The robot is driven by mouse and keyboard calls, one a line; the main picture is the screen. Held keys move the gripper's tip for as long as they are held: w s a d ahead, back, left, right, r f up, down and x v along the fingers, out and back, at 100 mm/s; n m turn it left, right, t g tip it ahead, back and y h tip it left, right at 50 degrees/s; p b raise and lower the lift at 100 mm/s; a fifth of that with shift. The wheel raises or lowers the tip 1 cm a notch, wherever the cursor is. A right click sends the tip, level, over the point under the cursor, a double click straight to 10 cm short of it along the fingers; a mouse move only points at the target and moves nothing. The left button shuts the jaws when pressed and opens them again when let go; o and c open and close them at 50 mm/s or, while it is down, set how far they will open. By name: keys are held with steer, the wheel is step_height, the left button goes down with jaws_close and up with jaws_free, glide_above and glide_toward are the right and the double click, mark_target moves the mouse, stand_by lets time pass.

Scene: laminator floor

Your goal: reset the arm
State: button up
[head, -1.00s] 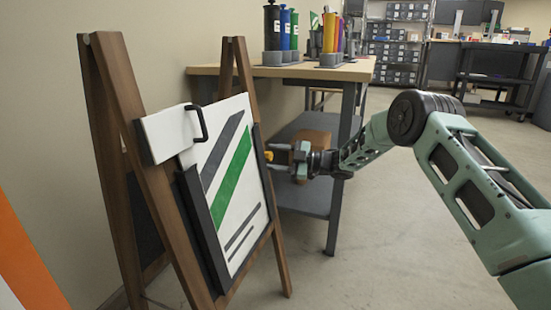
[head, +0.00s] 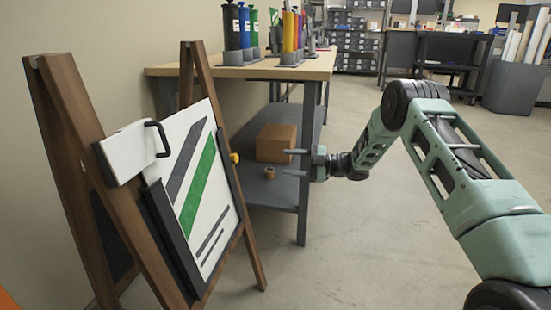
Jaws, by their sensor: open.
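My gripper (head: 292,163) is open and empty at the end of my green arm, its two fingers pointing left. It is in mid-air in front of the wooden table's lower shelf, to the right of the easel. The easel (head: 85,140) has a brown wooden frame. It holds a white board (head: 221,215) with a dark stripe and a green stripe. A white block with a black handle (head: 130,152) sits at the board's upper left. A small yellow knob (head: 234,158) shows at the board's right edge. My gripper touches none of these.
The wooden table (head: 235,70) carries several coloured cylinders in grey holders. Its lower shelf (head: 260,190) holds a cardboard box (head: 277,143) and a small brown roll (head: 269,173). Open floor (head: 350,250) lies to the right. Shelves and a dark cart stand at the back.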

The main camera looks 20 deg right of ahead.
steer(key=shift+s+d, duration=0.3)
steer(key=shift+d, duration=0.3)
